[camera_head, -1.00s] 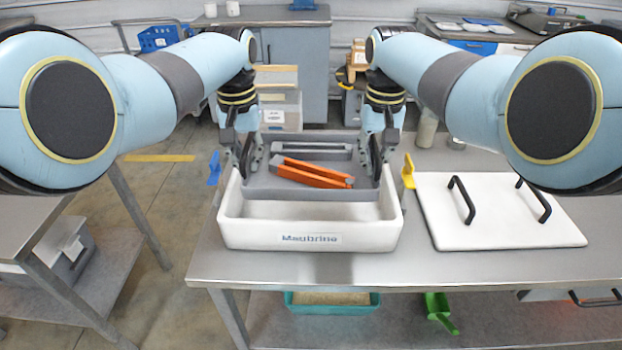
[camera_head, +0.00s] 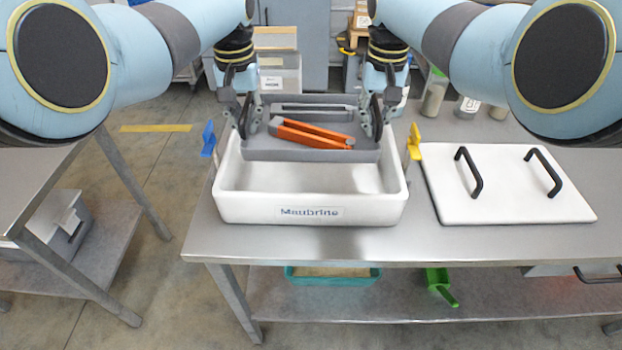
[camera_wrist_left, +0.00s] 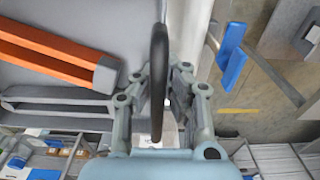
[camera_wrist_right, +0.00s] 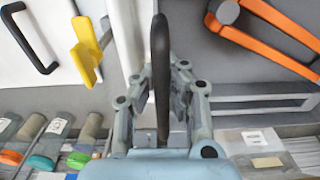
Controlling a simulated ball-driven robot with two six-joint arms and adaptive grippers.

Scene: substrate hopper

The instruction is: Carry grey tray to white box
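The grey tray (camera_head: 310,155) is above the rear part of the white box (camera_head: 350,213), level or nearly so. An orange tool with grey ends (camera_head: 310,134) and a grey bar-like tool (camera_head: 312,112) lie in it. My left gripper (camera_head: 243,128) is shut on the tray's left black handle (camera_wrist_left: 158,75). My right gripper (camera_head: 377,128) is shut on its right black handle (camera_wrist_right: 160,70). The box stands open on the steel table, with its front inside bare. The tray hides the box's rear rim, so I cannot tell how high the tray is above it.
A blue latch (camera_head: 209,139) and a yellow latch (camera_head: 414,142) stand up at the box's sides. A white lid with black handles (camera_head: 510,190) lies on the steel table (camera_head: 300,243) to the right. Jars (camera_head: 434,95) stand behind it. A second table (camera_head: 35,185) is at left.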

